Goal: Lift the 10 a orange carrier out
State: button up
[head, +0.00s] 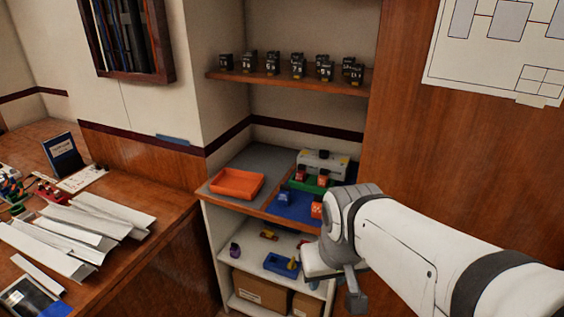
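On the counter, a green strip (306,187) bears a red-orange carrier (299,175) and an orange carrier (323,177). Another orange carrier (317,210) stands on a blue mat (293,208) in front, beside a blue carrier (285,198). Their rating marks are too small to read. My gripper (336,288) hangs at the end of my white arm, right of and in front of the counter, apart from the carriers. Its fingers are small and partly hidden by the wrist, so I cannot tell if it is open.
An orange tray (236,184) sits on the counter's left. A grey-white unit (323,163) stands behind the green strip. Several dark breakers stand on the upper shelf (290,81). The lower shelf holds a blue tray (282,265).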

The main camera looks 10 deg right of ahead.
aim_at(323, 180)
jog(key=z, duration=0.05)
jog(key=i, duration=1)
jog(key=u, duration=0.05)
